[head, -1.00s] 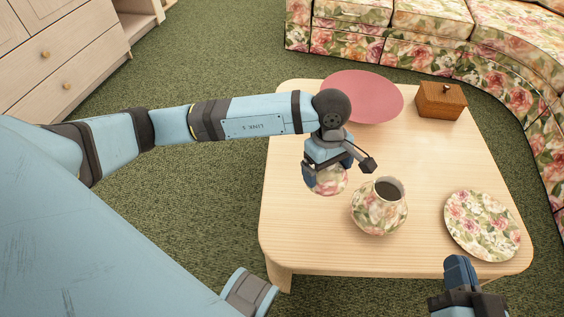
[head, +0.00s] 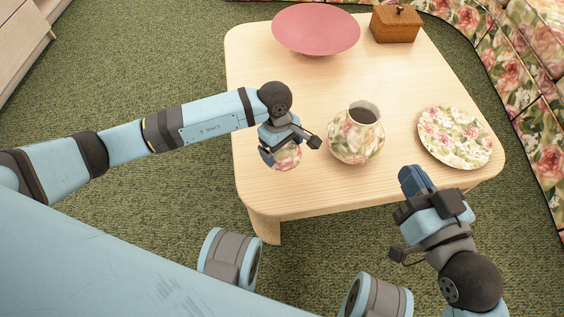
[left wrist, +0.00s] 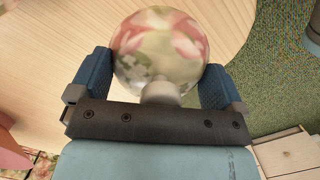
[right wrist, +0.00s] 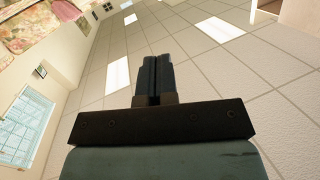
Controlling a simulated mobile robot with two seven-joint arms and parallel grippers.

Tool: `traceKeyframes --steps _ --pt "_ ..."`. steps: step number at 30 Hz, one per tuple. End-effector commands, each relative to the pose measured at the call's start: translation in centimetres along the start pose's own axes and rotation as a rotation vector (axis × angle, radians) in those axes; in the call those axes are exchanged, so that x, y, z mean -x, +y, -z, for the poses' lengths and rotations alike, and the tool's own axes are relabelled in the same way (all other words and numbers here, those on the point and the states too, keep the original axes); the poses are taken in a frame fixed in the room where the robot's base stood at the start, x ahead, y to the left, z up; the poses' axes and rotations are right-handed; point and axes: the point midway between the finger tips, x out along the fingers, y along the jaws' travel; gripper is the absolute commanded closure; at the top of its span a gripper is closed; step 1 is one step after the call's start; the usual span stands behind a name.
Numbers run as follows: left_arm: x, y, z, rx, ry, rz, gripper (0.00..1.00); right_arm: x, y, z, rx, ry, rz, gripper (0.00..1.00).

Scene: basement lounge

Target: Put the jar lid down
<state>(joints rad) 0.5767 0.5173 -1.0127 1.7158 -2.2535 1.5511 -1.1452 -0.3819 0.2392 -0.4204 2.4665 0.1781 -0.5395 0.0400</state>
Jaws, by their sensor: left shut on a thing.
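The floral jar lid (head: 286,156) is held in my left gripper (head: 282,152), to the left of the jar and over the table's near left part. In the left wrist view the round lid (left wrist: 160,45) with its pale knob sits between the two blue fingers (left wrist: 158,85). I cannot tell whether it touches the table. The floral jar (head: 355,138) stands upright and uncovered, its mouth dark. My right gripper (head: 413,182) is empty near the table's front edge; its fingers are together in the right wrist view (right wrist: 156,78).
The pale wooden table (head: 300,85) has bare room left of and behind the jar. A floral plate (head: 454,137) lies to the right. A pink bowl (head: 315,30) and a wooden box (head: 396,24) stand at the back. A floral sofa (head: 535,90) borders the right side.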

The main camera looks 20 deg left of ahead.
Motion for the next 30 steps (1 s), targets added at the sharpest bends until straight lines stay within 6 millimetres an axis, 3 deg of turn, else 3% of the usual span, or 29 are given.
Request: traceKeyframes --steps 1,8,15,27,28,30 --pt "-1.0 0.0 0.2 0.002 0.0 0.0 0.37 -0.1 0.2 -0.2 0.018 0.01 0.0 1.0" --pt "-2.5 0.0 0.4 0.001 0.0 -0.001 0.37 -0.3 0.5 0.1 0.06 0.033 -0.002 1.0" --pt "-6.0 0.0 0.9 0.001 -0.001 0.0 0.37 -0.6 1.2 0.1 0.139 0.074 -0.007 1.0" --pt "-6.5 0.0 1.1 0.0 0.001 -0.001 0.37 -0.7 1.4 0.5 0.162 0.092 -0.007 1.0" --pt "-6.5 0.0 1.0 0.0 0.0 -0.001 0.0 -0.7 1.4 0.6 0.165 0.093 -0.007 1.0" --pt "-6.4 0.0 1.0 0.0 0.0 -0.001 0.0 -0.7 1.4 0.7 0.164 0.094 -0.007 1.0"
